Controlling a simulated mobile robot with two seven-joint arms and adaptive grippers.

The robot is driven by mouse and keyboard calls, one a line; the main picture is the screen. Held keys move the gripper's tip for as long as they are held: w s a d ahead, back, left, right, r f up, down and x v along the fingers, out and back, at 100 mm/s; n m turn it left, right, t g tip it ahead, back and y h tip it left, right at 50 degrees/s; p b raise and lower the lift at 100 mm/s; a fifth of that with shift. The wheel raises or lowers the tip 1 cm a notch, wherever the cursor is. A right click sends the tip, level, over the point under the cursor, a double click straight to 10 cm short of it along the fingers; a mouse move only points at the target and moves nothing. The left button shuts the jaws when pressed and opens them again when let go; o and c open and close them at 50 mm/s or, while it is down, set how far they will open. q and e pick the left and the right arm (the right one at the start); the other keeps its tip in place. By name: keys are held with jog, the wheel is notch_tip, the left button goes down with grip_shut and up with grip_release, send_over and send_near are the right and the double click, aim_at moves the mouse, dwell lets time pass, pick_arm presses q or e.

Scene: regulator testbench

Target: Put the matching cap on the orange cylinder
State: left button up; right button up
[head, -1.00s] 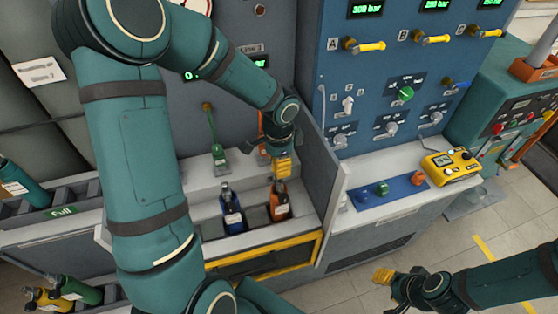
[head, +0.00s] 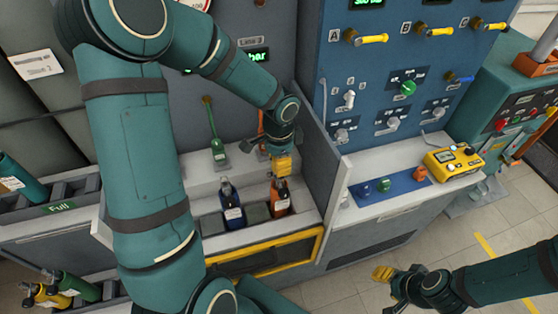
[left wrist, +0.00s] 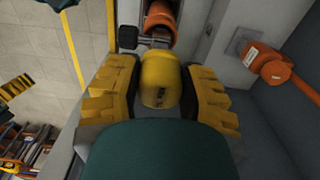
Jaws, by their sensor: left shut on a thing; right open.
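The orange cylinder (head: 280,197) stands in a rack slot beside a blue cylinder (head: 231,205) in the head view. An orange body also shows at the top of the left wrist view (left wrist: 163,22). My left gripper (head: 282,165) is just above the orange cylinder's top. It is shut on a yellow rounded cap-like piece (left wrist: 160,80), seen between its fingers in the left wrist view. Whether this piece touches the cylinder cannot be told. An orange cap (head: 419,173) sits on a blue mat (head: 402,187). My right gripper (head: 382,273) is open, low over the floor.
Blue (head: 365,190) and green (head: 384,185) caps share the mat. A yellow handheld device (head: 453,162) lies to its right. A grey upright panel (head: 322,165) stands close to the right of the cylinder rack. The tiled floor around my right gripper is clear.

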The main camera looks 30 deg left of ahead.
pick_arm(q)
jog(key=shift+f+b, duration=1.7)
jog(key=shift+f, duration=0.25)
dwell(1.1)
jog(key=o, duration=1.1)
jog(key=shift+o, duration=0.2)
notch_tip(320, 180, up, 12)
jog(key=shift+r, duration=0.1)
